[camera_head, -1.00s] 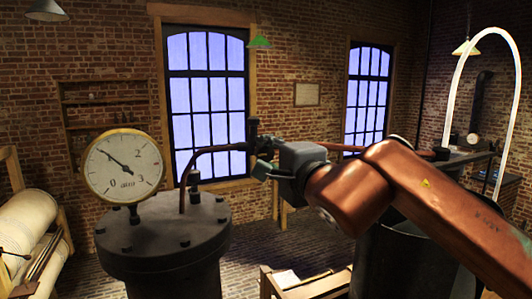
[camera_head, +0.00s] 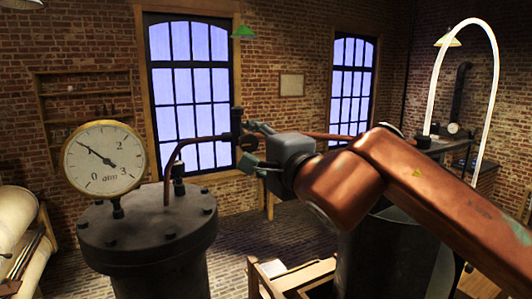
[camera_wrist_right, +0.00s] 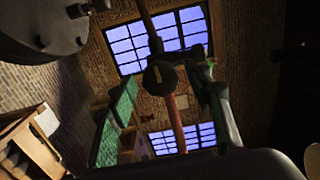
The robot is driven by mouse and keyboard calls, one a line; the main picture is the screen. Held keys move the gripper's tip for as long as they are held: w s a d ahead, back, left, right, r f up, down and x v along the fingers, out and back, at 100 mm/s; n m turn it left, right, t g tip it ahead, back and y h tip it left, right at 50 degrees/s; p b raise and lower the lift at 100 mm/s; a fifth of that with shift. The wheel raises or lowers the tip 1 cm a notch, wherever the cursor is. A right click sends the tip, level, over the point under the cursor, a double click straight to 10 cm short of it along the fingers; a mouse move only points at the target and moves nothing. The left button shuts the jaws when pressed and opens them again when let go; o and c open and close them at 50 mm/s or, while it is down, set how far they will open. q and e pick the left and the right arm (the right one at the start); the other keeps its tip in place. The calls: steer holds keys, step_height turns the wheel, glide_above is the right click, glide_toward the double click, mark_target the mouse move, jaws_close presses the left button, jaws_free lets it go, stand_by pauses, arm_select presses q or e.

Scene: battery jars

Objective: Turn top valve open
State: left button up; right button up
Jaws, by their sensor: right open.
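The top valve (camera_head: 248,142) is a small round knob on a dark upright fitting at the end of a thin bent pipe (camera_head: 190,143) rising from the dark tank (camera_head: 150,222). In the right wrist view the valve (camera_wrist_right: 159,75) is a dark disc with a light mark. My right gripper (camera_head: 254,145) is open at the valve, one finger above and one below in the head view. In the wrist view its green-padded fingers (camera_wrist_right: 165,88) stand either side of the knob with gaps. I cannot tell whether either touches it. My left gripper is not in view.
A round pressure gauge (camera_head: 104,161) stands on the tank, left of the pipe. A reddish pipe (camera_wrist_right: 178,125) runs from behind the valve. A dark open vessel (camera_head: 385,245) stands under my right arm. Wooden framing (camera_head: 300,272) is below. White rolls (camera_head: 22,225) are at left.

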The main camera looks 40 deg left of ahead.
steer(key=v, duration=1)
steer(key=shift+d, duration=0.25)
steer(key=shift+s, duration=0.1)
